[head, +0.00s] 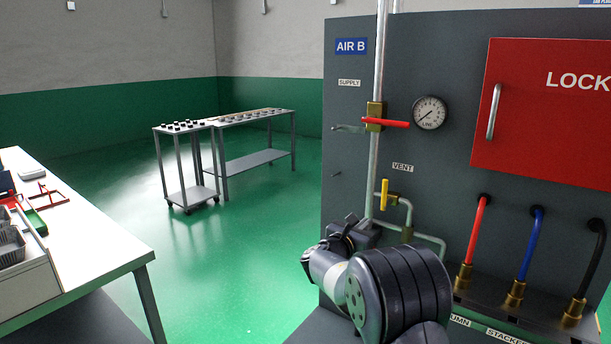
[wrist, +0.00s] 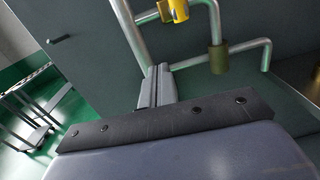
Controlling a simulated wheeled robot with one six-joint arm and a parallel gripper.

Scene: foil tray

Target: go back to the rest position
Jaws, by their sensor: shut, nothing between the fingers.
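My gripper (head: 350,225) is in front of the lower left part of the dark AIR B panel (head: 350,120). In the wrist view its two fingers (wrist: 157,85) are together with nothing between them. They point toward the panel, apart from the yellow vent handle (head: 384,194), which stands upright above and to the right of my gripper in the head view. The handle's lower part also shows at the top of the wrist view (wrist: 178,10). The red supply handle (head: 388,123) lies about level across its pipe. My arm hides part of the panel's lower edge.
Vent piping (head: 408,215) runs close to my gripper. A gauge (head: 430,112), a red lock box (head: 550,110) and red, blue and black hoses (head: 530,245) are to the right. A white workbench (head: 90,235) stands at left. Green floor (head: 240,240) is clear between.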

